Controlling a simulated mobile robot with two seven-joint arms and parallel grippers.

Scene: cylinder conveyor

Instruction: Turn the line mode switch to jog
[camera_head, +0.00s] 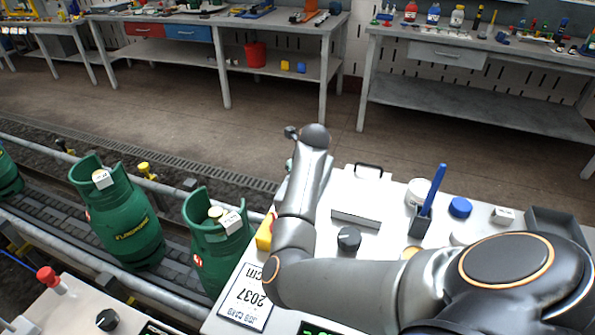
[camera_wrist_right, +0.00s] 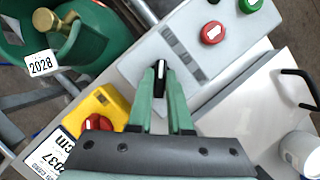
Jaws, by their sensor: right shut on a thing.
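The line mode switch appears to be the black knob with a white pointer line (camera_wrist_right: 160,68) on a grey control box (camera_wrist_right: 182,48) in the right wrist view. Its pointer runs nearly straight up in that picture. My right gripper (camera_wrist_right: 161,82) has green fingers, shut on the knob from both sides. The box also carries a red button (camera_wrist_right: 213,32) and a green button (camera_wrist_right: 249,4). Any position labels around the knob are not readable. In the head view my right arm hides the switch and most of the gripper. My left gripper is not in view.
A yellow box (camera_wrist_right: 98,108) with a red knob stands beside the grey box. Green gas cylinders (camera_head: 118,215) stand on the conveyor at left. The white bench holds a black knob (camera_head: 349,239), a pen holder (camera_head: 418,222) and a blue cap (camera_head: 460,207).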

